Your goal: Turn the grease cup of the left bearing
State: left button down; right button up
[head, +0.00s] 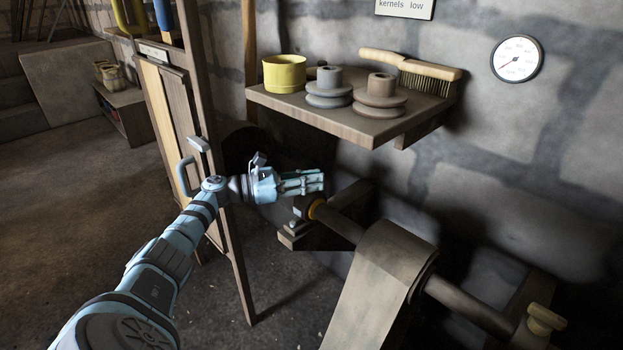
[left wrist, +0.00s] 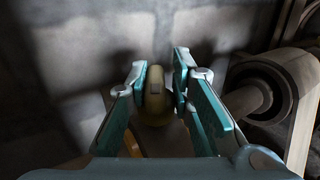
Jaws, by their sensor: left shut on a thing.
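My left gripper (head: 318,182) is over the left bearing (head: 300,228), at the left end of the shaft. In the left wrist view its two fingers (left wrist: 158,85) are closed on the left grease cup (left wrist: 157,100), a rounded dull yellow-brown piece. In the head view the fingers hide this cup. Whether the cup has turned cannot be told. A similar brass-coloured grease cup (head: 545,320) stands on the right bearing at the lower right. My right gripper is not in view.
A broad belt (head: 385,270) runs over the pulley on the shaft (head: 465,305). Above is a wooden shelf (head: 330,120) with a yellow tin (head: 285,73), grey pulleys (head: 380,98) and a brush (head: 415,70). A wooden frame (head: 225,225) stands close left of the gripper.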

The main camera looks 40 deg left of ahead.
pick_arm(q)
jog(key=shift+a+r, duration=0.25)
jog(key=shift+a, duration=0.05)
jog(key=c, duration=1.7)
grip_release()
jog(key=shift+w, duration=0.1)
jog(key=shift+o, duration=0.5)
jog(key=shift+f, duration=0.25)
jog(key=v, duration=1.2)
